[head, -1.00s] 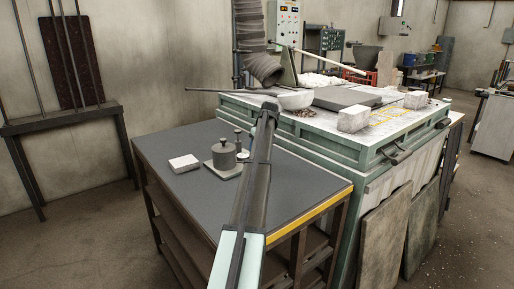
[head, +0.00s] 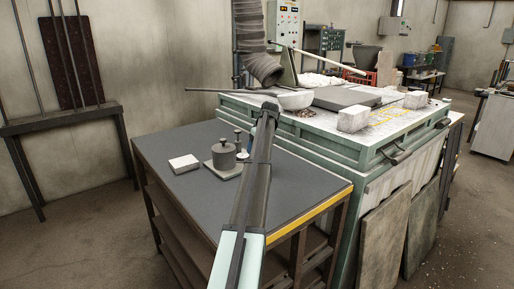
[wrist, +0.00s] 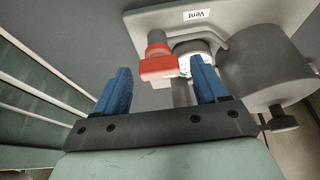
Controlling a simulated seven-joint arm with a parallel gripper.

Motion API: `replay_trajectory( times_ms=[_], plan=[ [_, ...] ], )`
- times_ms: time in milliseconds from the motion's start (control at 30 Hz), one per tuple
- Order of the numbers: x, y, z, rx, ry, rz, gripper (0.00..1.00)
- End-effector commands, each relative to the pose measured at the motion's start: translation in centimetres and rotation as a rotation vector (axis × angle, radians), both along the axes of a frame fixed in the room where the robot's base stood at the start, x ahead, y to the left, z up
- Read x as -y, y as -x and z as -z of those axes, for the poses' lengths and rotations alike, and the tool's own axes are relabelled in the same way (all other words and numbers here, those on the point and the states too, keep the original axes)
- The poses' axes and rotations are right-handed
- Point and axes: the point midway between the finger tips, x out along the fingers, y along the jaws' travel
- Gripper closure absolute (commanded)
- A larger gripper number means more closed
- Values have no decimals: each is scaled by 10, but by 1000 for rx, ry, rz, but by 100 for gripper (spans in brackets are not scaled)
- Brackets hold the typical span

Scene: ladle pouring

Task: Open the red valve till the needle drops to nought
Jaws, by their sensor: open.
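The red valve (wrist: 158,66) shows in the wrist view as a red handle on a grey stem. It lies in the gap between the blue fingertips of my open gripper (wrist: 160,74); whether they touch it I cannot tell. Beside it is a white-faced gauge (wrist: 197,50), partly behind the right finger; its needle cannot be read. A grey tank (wrist: 262,66) stands right of the gauge, on a plate labelled Vent (wrist: 197,15). In the head view the tank (head: 223,154) stands on the dark table, left of my arm. My gripper (head: 270,106) is small there, and the red handle cannot be made out.
Behind is a green bench (head: 330,150) with a bowl (head: 295,100), white blocks and a long rod (head: 215,90). The table's front left is clear.

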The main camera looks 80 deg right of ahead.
Motion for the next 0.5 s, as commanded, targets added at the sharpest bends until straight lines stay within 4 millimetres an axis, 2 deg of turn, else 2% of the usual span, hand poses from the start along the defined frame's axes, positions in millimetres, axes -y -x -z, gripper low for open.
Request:
replay_trajectory(
  times_ms=[233, 500],
  plan=[
    [-3, 4, -12, 0, 1, 0, 28],
    [-15, 18, -57, 0, 2, 2, 28]
  ],
)
